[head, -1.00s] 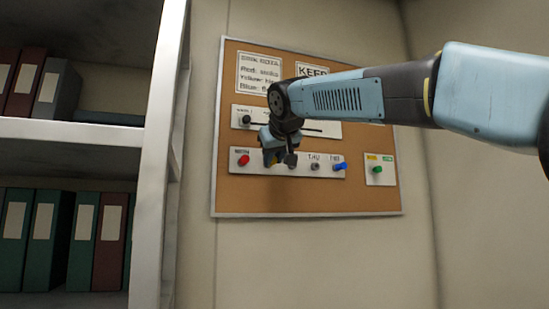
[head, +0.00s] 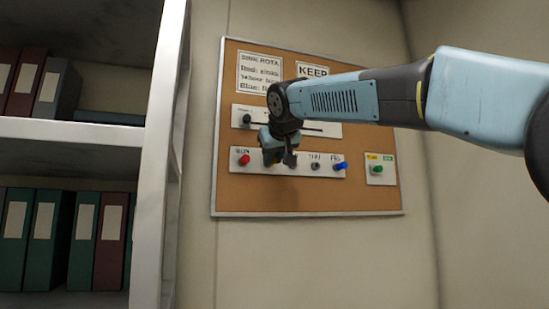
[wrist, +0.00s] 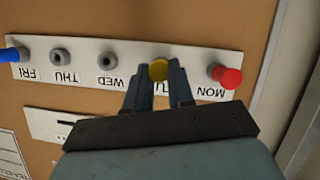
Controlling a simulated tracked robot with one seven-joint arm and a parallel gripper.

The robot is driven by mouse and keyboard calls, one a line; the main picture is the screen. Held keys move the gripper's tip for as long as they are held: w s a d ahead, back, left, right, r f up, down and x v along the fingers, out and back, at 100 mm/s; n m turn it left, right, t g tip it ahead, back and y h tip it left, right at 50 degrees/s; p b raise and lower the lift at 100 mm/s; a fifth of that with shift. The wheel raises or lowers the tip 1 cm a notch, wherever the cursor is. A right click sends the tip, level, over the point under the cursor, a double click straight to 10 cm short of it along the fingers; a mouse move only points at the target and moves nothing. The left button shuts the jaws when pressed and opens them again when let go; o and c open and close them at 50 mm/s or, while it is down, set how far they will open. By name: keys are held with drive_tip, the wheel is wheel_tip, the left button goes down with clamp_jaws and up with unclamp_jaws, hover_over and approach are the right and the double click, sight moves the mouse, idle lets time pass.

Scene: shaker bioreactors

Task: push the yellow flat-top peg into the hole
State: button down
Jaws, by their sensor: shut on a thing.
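The yellow flat-top peg (wrist: 159,69) is at the TUE place of the white day strip (wrist: 203,58), with its round top facing the wrist camera. My gripper (wrist: 160,74) is shut on it, one finger on each side. How deep the peg sits cannot be told, and the hole under it is hidden. In the head view my gripper (head: 280,160) is at the day strip (head: 300,169), just right of the red peg, and covers the yellow peg.
A red peg (wrist: 226,76) is beside my right finger in the wrist view, at MON. WED (wrist: 107,61) and THU (wrist: 61,57) show grey sockets. A blue peg (wrist: 14,54) sticks out at FRI. A slotted plate (head: 300,123) is above the strip, a green peg (head: 377,169) at right.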

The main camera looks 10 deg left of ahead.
drive_tip(key=c, duration=0.9)
unclamp_jaws()
drive_tip(key=v, duration=1.3)
drive_tip(key=shift+s+d, duration=0.2)
